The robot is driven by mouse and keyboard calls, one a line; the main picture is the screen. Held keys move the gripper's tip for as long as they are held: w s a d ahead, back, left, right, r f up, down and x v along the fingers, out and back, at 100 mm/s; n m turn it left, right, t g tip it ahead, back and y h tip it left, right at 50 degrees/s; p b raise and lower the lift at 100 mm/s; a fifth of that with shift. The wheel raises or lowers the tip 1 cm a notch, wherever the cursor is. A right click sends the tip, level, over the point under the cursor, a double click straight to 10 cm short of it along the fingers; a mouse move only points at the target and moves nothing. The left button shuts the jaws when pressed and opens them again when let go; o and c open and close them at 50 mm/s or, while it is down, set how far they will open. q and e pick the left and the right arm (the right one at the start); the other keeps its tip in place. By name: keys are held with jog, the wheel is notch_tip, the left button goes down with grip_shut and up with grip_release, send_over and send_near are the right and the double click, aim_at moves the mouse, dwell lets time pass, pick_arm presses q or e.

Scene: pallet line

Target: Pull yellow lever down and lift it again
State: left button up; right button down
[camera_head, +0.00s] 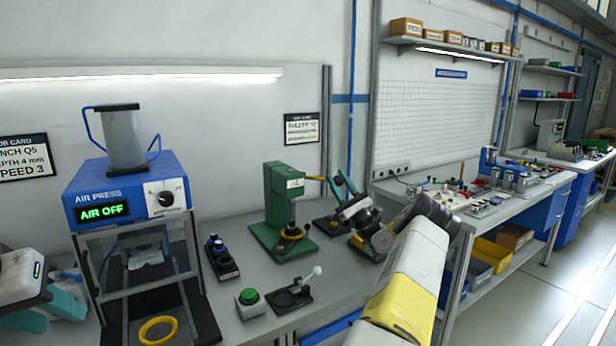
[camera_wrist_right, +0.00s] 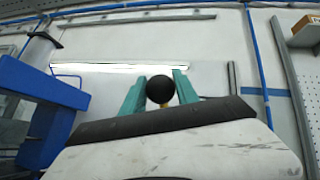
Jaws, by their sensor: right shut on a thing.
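A green press (camera_head: 275,212) stands on the bench in the head view. Its yellow lever (camera_head: 316,178) sticks out to the right from the top of the press, roughly level. My right gripper (camera_head: 339,184) is at the lever's outer end, its teal fingers pointing up. In the right wrist view a black ball knob (camera_wrist_right: 160,89) sits between the two teal fingers, which are shut on it. The lever's end is hidden by the fingers in the head view. My left gripper (camera_head: 52,309) is at the lower left, fingers apart, with nothing seen between them.
A blue air press (camera_head: 128,190) reading "AIR OFF" stands between my left gripper and the green press. A yellow ring (camera_head: 158,330), a green button (camera_head: 249,297) and a small toggle clamp (camera_head: 291,294) lie in front. A second bench (camera_head: 470,215) is at right.

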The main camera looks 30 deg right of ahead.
jog(key=shift+f, duration=0.45)
jog(key=c, duration=1.2)
grip_release()
jog(key=shift+o, duration=1.2)
jog(key=shift+r, duration=0.15)
jog(key=v, duration=0.8)
jog(key=shift+r, duration=0.1)
